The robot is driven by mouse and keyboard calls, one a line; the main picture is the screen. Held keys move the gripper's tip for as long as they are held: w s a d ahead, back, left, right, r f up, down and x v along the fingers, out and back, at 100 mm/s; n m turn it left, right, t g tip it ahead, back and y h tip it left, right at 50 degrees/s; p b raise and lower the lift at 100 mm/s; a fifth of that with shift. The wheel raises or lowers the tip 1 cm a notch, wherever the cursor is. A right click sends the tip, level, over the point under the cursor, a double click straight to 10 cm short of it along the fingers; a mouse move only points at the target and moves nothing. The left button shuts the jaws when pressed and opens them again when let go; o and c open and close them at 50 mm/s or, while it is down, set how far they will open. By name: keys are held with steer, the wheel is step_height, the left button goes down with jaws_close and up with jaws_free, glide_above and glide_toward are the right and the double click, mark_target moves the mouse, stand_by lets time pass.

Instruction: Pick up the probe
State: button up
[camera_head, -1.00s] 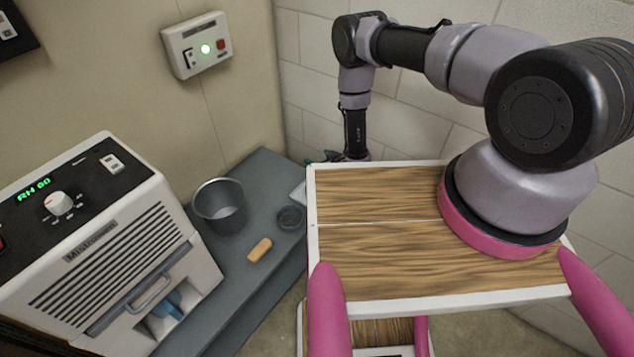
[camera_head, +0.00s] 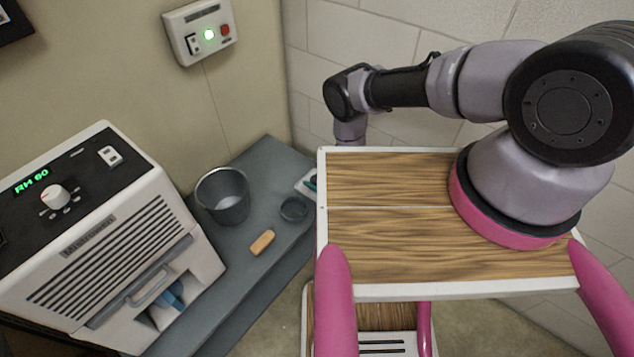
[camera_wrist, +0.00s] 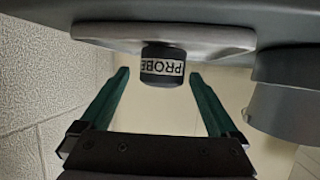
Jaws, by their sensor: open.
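The probe (camera_wrist: 162,68) is a short dark cylinder with a white band reading PROBE. In the wrist view it stands out from a pale flat tray (camera_wrist: 105,34), and the picture looks turned over. My gripper (camera_wrist: 160,76) is open, with one green finger on each side of the probe and a visible gap at both sides. The probe shows near the fingertips, not gripped. In the head view the pale tray (camera_head: 304,187) shows only in part, at the bench's right edge. The probe and most of my gripper are hidden there behind my own wood-topped body.
The grey bench (camera_head: 222,262) also holds a metal pot (camera_head: 222,198), a small dark round dish (camera_head: 293,209) and a tan block (camera_head: 262,242). A large white instrument (camera_head: 110,240) stands at the left. Walls close in behind the bench and at the right.

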mark_target(313, 176)
steer(key=x, duration=0.3)
steer(key=shift+w+a, duration=0.15)
steer(key=shift+a, duration=0.05)
steer(key=c, duration=1.5)
